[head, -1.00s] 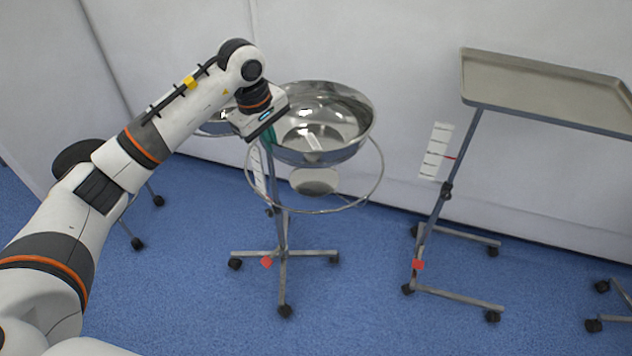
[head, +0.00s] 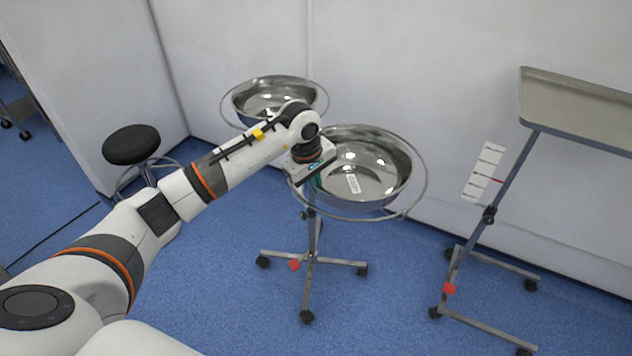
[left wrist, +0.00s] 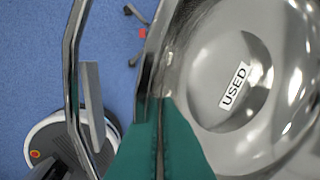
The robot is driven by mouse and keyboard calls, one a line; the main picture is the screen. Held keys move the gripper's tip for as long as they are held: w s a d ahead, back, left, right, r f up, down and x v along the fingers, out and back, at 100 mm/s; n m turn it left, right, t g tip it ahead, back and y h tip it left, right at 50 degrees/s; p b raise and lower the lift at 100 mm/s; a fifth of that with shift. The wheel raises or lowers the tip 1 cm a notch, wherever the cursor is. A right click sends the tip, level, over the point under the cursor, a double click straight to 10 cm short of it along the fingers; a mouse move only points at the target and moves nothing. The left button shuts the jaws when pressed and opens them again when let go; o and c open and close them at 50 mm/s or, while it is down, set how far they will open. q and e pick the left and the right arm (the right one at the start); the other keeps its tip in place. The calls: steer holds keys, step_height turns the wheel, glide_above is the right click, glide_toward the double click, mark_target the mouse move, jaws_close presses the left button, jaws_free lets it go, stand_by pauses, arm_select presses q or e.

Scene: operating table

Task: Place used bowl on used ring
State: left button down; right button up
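The used bowl (head: 385,165) is a shiny steel bowl with a white label inside. In the left wrist view it fills the right side (left wrist: 285,120), and the label reads USED. The used ring (head: 424,180) is a thin metal hoop on a wheeled stand, and it surrounds the bowl. The bowl sits low and about level within it; I cannot tell whether it rests on the hoop. My left gripper (head: 313,184) is at the bowl's left edge. Its green fingers (left wrist: 160,140) are closed together on the rim. My right gripper is not in view.
Another steel bowl (head: 262,104) sits in a second ring (head: 325,92) behind left. A tray stand (head: 575,110) stands at the right and a black stool (head: 131,144) at the left. The white wall is close behind; blue floor is free in front.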

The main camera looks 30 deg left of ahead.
arm_select(q)
steer(key=c, duration=2.1)
jaws_free()
steer(key=shift+f, duration=0.1)
steer(key=o, duration=0.4)
steer(key=shift+r, duration=0.35)
steer(key=v, duration=1.1)
steer(key=shift+r, duration=0.35)
